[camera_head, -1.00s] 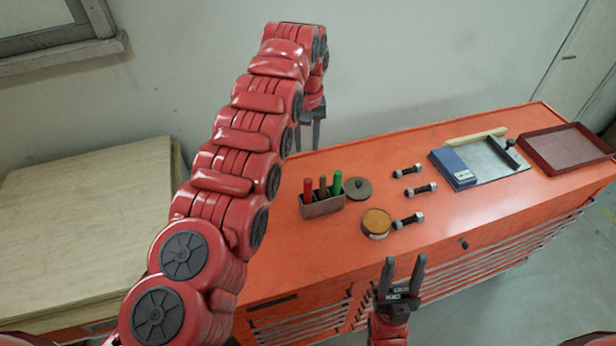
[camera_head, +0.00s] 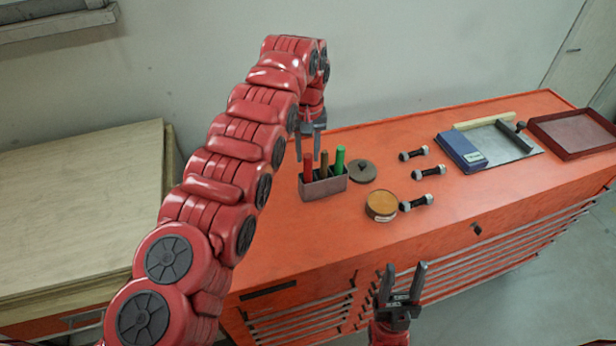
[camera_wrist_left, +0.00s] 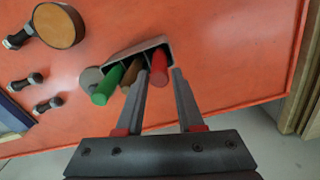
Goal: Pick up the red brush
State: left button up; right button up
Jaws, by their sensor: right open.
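The red brush (camera_head: 308,169) stands upright in a small grey holder (camera_head: 324,188), beside a brown brush (camera_head: 324,166) and a green one (camera_head: 340,160). My left gripper (camera_head: 309,158) is open just above the red brush. In the left wrist view the red brush (camera_wrist_left: 159,65) appears between the spread fingertips, and I cannot tell whether they touch it. There the left finger partly covers the brown brush (camera_wrist_left: 132,72). My right gripper (camera_head: 405,270) is open and empty in front of the cabinet's front edge.
The holder stands on an orange tool cabinet (camera_head: 415,205). A round lid (camera_head: 362,172), a round tin (camera_head: 381,205) and several bolts (camera_head: 429,172) lie to its right. Farther right are a blue box (camera_head: 461,152) and a red tray (camera_head: 580,134). A wooden table (camera_head: 75,210) stands left.

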aim_at(308, 167)
pick_arm(q)
jog(key=shift+a+f+p, duration=0.1)
jog(key=shift+f+p, duration=0.4)
jog(key=shift+f, duration=0.1)
notch_tip(308, 167, down, 3)
jog(key=shift+r+p, duration=0.2)
jog(key=shift+p, duration=0.9)
jog(key=shift+f, duration=0.6)
jog(key=shift+c, duration=0.7)
grip_shut()
